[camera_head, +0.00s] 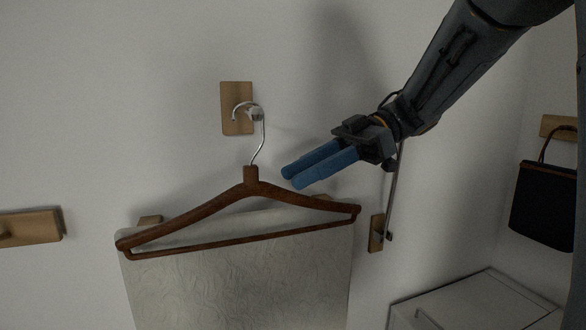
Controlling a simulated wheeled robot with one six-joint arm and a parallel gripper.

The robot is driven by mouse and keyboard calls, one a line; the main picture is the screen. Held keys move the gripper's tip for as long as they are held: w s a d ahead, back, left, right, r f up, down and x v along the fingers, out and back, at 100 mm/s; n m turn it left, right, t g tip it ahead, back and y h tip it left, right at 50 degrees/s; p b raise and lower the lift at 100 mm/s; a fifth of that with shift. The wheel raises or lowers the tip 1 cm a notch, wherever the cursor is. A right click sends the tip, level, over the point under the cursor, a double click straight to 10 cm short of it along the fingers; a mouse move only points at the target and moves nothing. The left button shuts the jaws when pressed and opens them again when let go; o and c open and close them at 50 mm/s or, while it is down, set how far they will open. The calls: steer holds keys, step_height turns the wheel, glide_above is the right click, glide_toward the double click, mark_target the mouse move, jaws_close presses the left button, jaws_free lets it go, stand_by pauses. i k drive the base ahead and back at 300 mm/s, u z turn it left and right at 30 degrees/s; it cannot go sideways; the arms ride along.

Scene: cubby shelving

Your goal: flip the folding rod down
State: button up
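A thin dark metal rod (393,197) stands nearly upright against the wall, rising from a small wooden wall plate (376,234) right of centre. This looks like the folding rod, in its raised position. Its upper end is hidden behind my gripper and wrist. My gripper (293,176) has two blue fingers pointing left and slightly down, above the right arm of a brown hanger. The fingers appear side by side; their true gap is unclear from this angle. I see nothing held at the fingertips. The fingertips are left of the rod.
The brown hanger (205,209) hangs from a hook on a wooden plate (231,122). A pale textured panel (240,285) is below it. Another wooden wall piece (30,229) is at left. A dark bag (545,203) hangs at right, above a light cabinet (480,301).

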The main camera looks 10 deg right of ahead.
mark_target(400, 145)
steer(key=k, duration=1)
